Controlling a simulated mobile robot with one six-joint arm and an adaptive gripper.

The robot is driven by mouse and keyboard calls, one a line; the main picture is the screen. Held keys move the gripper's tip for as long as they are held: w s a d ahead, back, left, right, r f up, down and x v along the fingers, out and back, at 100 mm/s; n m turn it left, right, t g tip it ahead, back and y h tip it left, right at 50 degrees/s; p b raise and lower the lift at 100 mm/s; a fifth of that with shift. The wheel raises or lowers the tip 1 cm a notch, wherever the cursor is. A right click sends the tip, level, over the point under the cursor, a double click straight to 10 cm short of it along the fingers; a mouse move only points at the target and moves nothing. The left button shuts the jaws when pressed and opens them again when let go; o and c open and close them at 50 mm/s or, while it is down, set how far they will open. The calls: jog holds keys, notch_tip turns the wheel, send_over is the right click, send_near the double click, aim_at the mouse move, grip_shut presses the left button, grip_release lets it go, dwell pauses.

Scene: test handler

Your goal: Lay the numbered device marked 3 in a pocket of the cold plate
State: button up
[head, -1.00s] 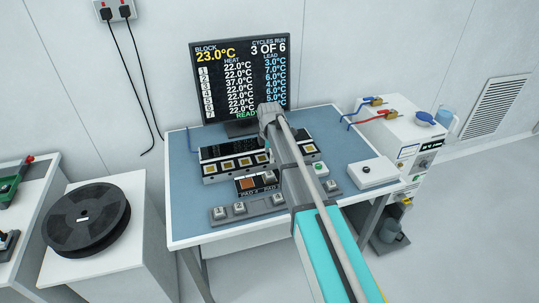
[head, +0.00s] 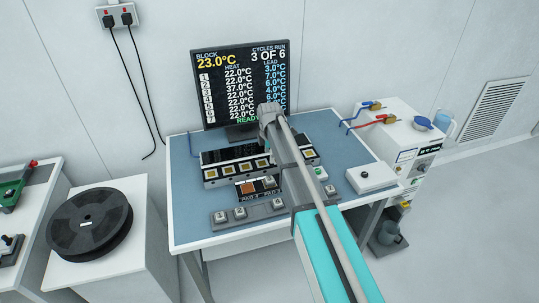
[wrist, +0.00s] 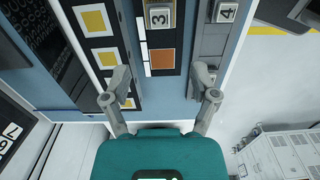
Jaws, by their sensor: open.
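The device marked 3 (wrist: 159,17) is a small grey block with its number on top. It sits on a dark pad strip beside an orange square, and it also shows in the head view (head: 270,182). The cold plate (wrist: 122,25) is a long block with a row of yellow-centred pockets; it also shows in the head view (head: 210,173). The pockets I can see look empty; my arm hides part of the row. My gripper (wrist: 162,86) is open with nothing between its fingers, above the strip, on the orange-square side of device 3. The head view hides its fingers behind the arm.
A grey tray (head: 229,222) at the table's front holds other numbered devices, including one marked 4 (wrist: 227,12). A monitor (head: 240,85) stands behind the cold plate. A white box (head: 371,177) lies to the right. Blue tabletop is bare at the left.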

jog(key=shift+s, duration=0.1)
jog(key=s+d+m, duration=0.7)
jog(key=s+m, duration=0.3)
jog(key=s, duration=0.3)
jog(key=s+d+m, duration=0.8)
jog(key=s+m, duration=0.3)
jog(key=s, duration=0.1)
jog(key=shift+s+d, duration=0.2)
jog(key=shift+s, duration=0.2)
